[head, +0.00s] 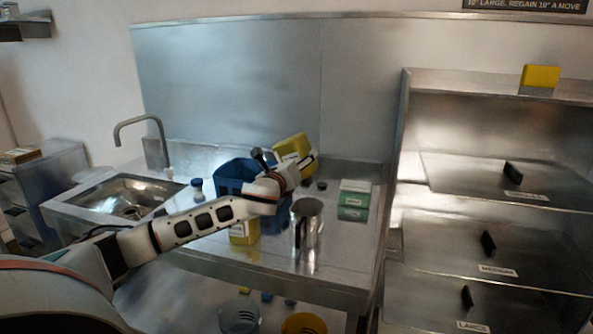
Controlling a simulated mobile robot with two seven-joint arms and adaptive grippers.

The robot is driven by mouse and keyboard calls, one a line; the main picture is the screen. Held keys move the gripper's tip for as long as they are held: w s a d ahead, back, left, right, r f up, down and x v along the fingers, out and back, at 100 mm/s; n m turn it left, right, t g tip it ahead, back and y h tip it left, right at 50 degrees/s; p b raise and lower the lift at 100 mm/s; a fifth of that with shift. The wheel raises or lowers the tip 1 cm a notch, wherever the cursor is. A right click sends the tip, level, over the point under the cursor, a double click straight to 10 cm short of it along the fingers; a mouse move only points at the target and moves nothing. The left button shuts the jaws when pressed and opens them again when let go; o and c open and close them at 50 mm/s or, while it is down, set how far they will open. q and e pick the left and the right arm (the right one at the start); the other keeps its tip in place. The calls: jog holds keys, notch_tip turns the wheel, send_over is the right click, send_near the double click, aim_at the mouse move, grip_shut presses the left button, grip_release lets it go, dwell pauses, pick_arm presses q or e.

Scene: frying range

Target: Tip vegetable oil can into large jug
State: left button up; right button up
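A yellow can (291,147), probably the vegetable oil can, is tilted above the back of the steel counter. My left gripper (302,166) is at its lower side and appears shut on it; the fingers are small and partly hidden. A shiny metal jug (308,224) with a handle on its left stands upright on the counter, in front of and below the gripper. The can is behind and above the jug, apart from it. The jug's inside cannot be made out. My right gripper is not in view.
A blue crate (232,171) stands behind my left arm, with another yellow can (243,233) in front. A green and white box (354,200) stands right of the jug. A blue-capped bottle (197,189) is near the sink (132,199). Steel drawers (470,240) rise at right.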

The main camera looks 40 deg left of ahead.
aim_at(297, 136)
pick_arm(q)
jog(key=shift+r, duration=0.75)
jog(key=n, duration=0.3)
jog(key=shift+r, duration=0.15)
jog(key=n, duration=0.4)
jog(key=shift+r, duration=0.35)
jog(key=n, duration=0.5)
jog(key=shift+r, duration=0.4)
jog(key=n, duration=0.4)
jog(key=shift+r+n, duration=0.3)
jog(key=shift+r, duration=0.05)
jog(key=n, duration=0.3)
jog(key=shift+r+n, duration=0.35)
jog(key=shift+n, duration=0.05)
jog(key=n, duration=0.4)
jog(key=shift+r, duration=0.35)
jog(key=n, duration=0.3)
jog(key=r+n, duration=0.1)
jog(key=n, duration=0.2)
